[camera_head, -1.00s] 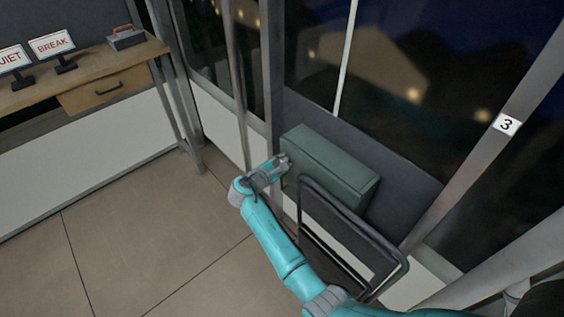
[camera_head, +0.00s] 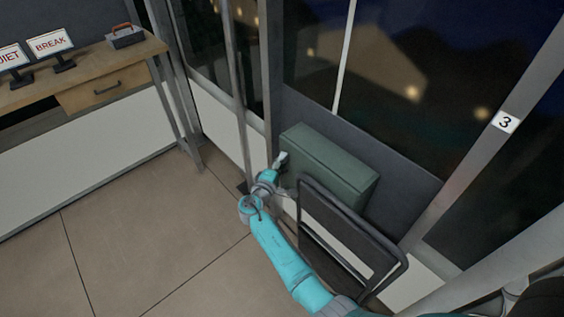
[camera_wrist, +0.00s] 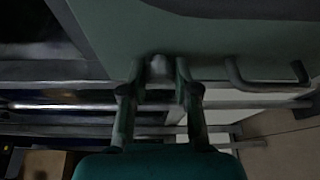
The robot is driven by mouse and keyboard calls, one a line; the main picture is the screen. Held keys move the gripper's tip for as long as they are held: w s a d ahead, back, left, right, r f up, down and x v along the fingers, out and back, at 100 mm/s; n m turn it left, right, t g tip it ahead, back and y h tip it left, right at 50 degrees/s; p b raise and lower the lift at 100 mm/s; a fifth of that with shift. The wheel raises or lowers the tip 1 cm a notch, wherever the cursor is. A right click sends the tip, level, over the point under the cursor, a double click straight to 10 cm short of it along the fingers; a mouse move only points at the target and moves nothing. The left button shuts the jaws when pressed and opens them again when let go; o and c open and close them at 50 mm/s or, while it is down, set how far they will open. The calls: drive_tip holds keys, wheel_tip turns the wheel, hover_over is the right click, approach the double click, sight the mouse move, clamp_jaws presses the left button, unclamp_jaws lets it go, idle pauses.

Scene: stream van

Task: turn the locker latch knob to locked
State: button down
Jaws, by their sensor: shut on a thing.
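The green locker (camera_head: 330,163) stands against the wall below the window in the head view. Its green face (camera_wrist: 210,40) fills the top of the wrist view. My gripper (camera_head: 281,160) is at the locker's left end. In the wrist view my gripper (camera_wrist: 160,72) has its two fingers on either side of a small pale latch knob (camera_wrist: 158,66) on the face, shut on it. The knob's lock marking cannot be made out. In the head view my gripper hides the knob.
A dark handle (camera_wrist: 268,76) sticks out from the locker face beside the knob. A dark framed seat or rack (camera_head: 350,235) stands in front of the locker. A vertical pole (camera_head: 238,90) rises left of my gripper. The floor (camera_head: 150,240) at left is clear.

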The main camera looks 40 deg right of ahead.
drive_tip(key=shift+f+m, duration=0.1)
drive_tip(key=shift+m, duration=0.3)
drive_tip(key=c, duration=0.9)
unclamp_jaws()
drive_tip(key=shift+o, duration=0.2)
drive_tip(key=v, duration=1.2)
drive_tip(key=shift+f, duration=0.3)
